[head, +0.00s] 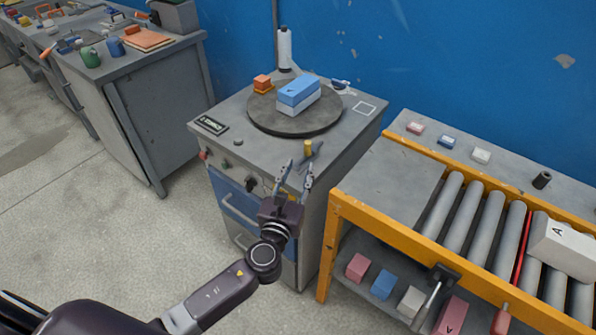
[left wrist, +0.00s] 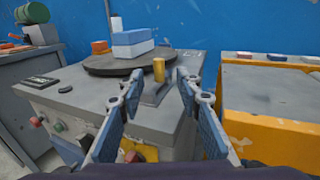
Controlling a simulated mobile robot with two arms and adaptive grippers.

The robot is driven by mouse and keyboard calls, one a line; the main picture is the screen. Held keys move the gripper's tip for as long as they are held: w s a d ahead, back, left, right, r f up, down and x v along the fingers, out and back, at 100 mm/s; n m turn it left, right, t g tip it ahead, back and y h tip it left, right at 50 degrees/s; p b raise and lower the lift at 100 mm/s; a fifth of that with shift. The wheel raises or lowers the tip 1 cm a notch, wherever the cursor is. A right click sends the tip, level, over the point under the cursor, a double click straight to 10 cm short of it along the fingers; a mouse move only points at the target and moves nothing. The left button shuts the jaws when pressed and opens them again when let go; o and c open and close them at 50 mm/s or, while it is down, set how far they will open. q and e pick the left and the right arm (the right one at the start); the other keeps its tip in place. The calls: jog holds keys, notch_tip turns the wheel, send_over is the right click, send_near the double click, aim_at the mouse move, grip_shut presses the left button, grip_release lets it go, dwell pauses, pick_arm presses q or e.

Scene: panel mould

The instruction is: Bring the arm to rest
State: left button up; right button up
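My left gripper (head: 294,178) reaches up from the lower left in the head view, in front of the front right corner of the grey cabinet (head: 221,144). Its two fingers are spread apart with nothing between them; the left wrist view also shows the open fingers (left wrist: 160,100). A small brass-coloured cylinder (head: 308,147) on a grey base stands on the cabinet top just beyond the fingertips, apart from them as far as I can tell. It also shows in the left wrist view (left wrist: 159,70). My right gripper is in neither view.
A round dark turntable (head: 270,122) on the cabinet carries a blue and white block (head: 298,93) and an orange block (head: 262,83). A roller conveyor (head: 443,203) with a yellow frame stands at the right. A workbench (head: 110,89) stands back left. Floor is clear at left.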

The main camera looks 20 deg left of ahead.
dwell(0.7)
pick_arm(q)
jog(key=s+a+f+n+g+y, duration=0.2)
jog(key=s+a+f+n+g, duration=0.2)
jog(key=s+n, duration=0.55)
jog(key=s+a+f+n+g+y, duration=0.2)
jog(key=s+a+f+n+g, duration=0.3)
jog(key=n, duration=0.7)
jog(key=s+d+f+n+g+h, duration=0.1)
jog(key=s+d+n+g+h, duration=0.15)
jog(key=s+n, duration=0.55)
jog(key=s+d+f+n+g+h, duration=0.2)
jog(key=s+d+n+g, duration=0.15)
jog(key=s, duration=0.75)
notch_tip(320, 180, down, 26)
jog(key=s, duration=0.2)
jog(key=s+a+f+g, duration=0.2)
jog(key=s+f, duration=1.4)
jog(key=s, duration=0.1)
jog(key=shift+a, duration=0.35)
